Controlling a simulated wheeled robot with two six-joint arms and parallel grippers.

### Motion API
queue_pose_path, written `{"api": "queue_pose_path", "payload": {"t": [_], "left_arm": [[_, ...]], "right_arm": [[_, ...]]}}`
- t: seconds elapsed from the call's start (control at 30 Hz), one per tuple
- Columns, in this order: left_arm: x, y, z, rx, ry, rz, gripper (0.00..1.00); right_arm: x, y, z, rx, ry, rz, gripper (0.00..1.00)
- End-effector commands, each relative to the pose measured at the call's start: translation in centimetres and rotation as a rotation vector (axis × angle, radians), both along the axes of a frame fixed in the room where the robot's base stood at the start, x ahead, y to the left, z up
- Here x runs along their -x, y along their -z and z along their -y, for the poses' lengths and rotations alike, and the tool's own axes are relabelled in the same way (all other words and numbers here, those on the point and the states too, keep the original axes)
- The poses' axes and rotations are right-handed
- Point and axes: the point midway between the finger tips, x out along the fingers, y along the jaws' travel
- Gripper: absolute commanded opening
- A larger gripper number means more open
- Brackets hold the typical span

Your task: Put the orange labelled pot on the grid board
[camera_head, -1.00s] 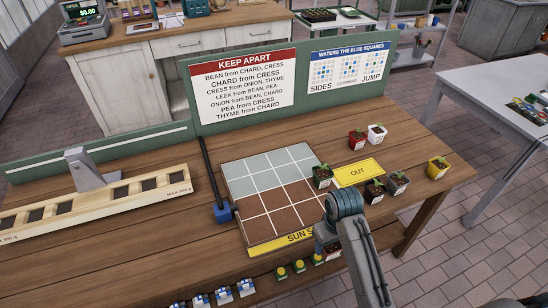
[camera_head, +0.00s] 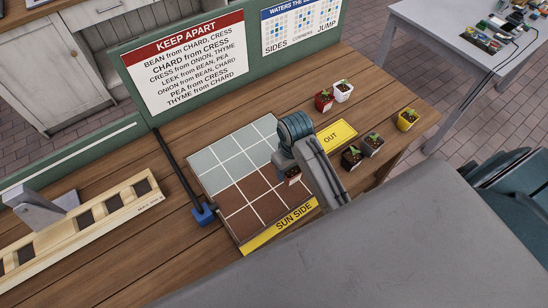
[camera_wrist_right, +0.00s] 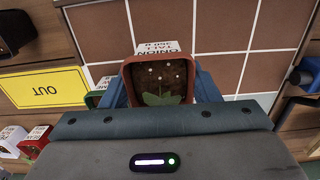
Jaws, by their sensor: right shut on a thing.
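My right gripper (camera_head: 288,168) is shut on an orange-brown pot (camera_wrist_right: 160,78) with dark soil, a small green sprout and a white label reading ONION. Part of this pot (camera_head: 293,181) shows under the gripper in the head view, at the right part of the grid board (camera_head: 207,177). The board has pale squares at the back and brown squares in front, with a yellow SUN SIDE strip. In the right wrist view the pot is in front of brown squares (camera_wrist_right: 225,70). I cannot tell whether it touches the board. My left gripper is not in view.
A green pot (camera_wrist_right: 105,85) is close beside the held pot. A blue block (camera_head: 204,214) with a black bar adjoins the board's left.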

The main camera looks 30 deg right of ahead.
Motion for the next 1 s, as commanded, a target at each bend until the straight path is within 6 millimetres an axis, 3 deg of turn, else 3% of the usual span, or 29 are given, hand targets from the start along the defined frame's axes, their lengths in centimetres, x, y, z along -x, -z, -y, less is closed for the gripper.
{"api": "queue_pose_path", "payload": {"t": [0.1,0.2,0.47,0.7,1.0], "left_arm": [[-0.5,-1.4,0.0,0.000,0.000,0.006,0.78],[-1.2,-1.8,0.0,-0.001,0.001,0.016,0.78],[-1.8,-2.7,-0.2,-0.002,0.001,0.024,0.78],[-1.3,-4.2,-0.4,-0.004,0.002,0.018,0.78],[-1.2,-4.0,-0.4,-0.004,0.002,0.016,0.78]], "right_arm": [[-2.9,-0.2,-0.8,-0.002,0.000,0.000,0.22],[-4.3,0.1,-1.1,0.001,-0.001,0.000,0.22],[-6.3,0.5,-1.7,0.000,-0.001,-0.002,0.22],[-6.1,3.7,-1.6,0.001,-0.001,-0.001,0.22],[-6.1,4.1,-1.6,0.001,0.000,0.001,0.22]]}}
